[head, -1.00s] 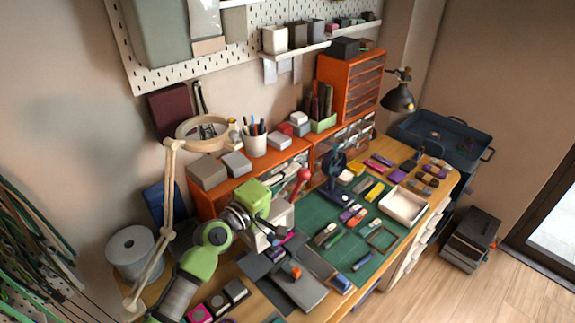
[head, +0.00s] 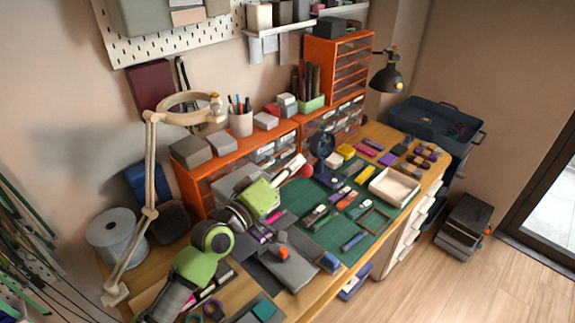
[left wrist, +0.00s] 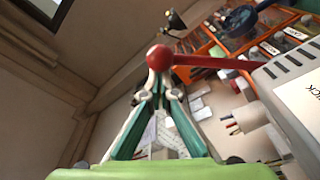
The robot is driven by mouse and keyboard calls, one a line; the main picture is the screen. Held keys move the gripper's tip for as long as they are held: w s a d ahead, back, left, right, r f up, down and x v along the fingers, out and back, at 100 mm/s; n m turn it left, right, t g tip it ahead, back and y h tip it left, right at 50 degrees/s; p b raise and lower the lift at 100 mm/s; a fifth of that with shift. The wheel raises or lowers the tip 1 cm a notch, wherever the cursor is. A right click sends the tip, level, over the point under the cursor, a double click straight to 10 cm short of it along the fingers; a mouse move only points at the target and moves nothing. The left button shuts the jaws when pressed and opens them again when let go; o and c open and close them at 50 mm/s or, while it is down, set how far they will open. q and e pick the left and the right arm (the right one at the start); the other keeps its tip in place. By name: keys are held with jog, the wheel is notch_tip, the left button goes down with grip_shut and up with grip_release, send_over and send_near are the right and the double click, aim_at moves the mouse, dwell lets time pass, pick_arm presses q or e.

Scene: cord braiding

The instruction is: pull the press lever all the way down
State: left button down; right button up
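The press lever's red ball knob (head: 307,171) is beside the tips of my left gripper (head: 293,163) in the head view, just below and right of them. In the left wrist view the knob (left wrist: 160,57) covers the tips of my left gripper (left wrist: 160,77). The fingers converge to a narrow gap and look shut, with the knob against them rather than clearly between them. The red lever rod (left wrist: 210,62) runs from the knob to the pale press body (left wrist: 300,95). In the head view my arm and gripper hide most of the lever. My right gripper is out of view.
A green cutting mat (head: 313,202) with small items lies right of the press. A dark blue fan (head: 322,145) stands close behind the knob. Orange drawer units (head: 337,75) line the wall. A white lamp arm (head: 150,170) rises at left.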

pick_arm(q)
jog(key=s+d+f+m+h+b, duration=0.1)
jog(key=s+d+f+m+b, duration=0.1)
jog(key=f+m+b, duration=0.3)
jog(key=s+d+f+m+g+h+b, duration=0.1)
jog(key=s+d+f+m+b, duration=0.1)
jog(key=f+m+b, duration=0.4)
notch_tip(320, 180, down, 3)
jog(key=shift+s+d+f+m, duration=0.1)
jog(key=shift+s+d+m, duration=0.25)
jog(key=shift+s, duration=0.25)
notch_tip(320, 180, up, 7)
jog(key=w+p, duration=0.1)
jog(key=p, duration=0.3)
jog(key=r+b+v, duration=0.1)
jog(key=b+v, duration=0.1)
jog(key=v, duration=0.7)
jog(key=shift+s+a+h, duration=0.2)
jog(key=shift+a+h, duration=0.2)
jog(key=shift+a, duration=0.1)
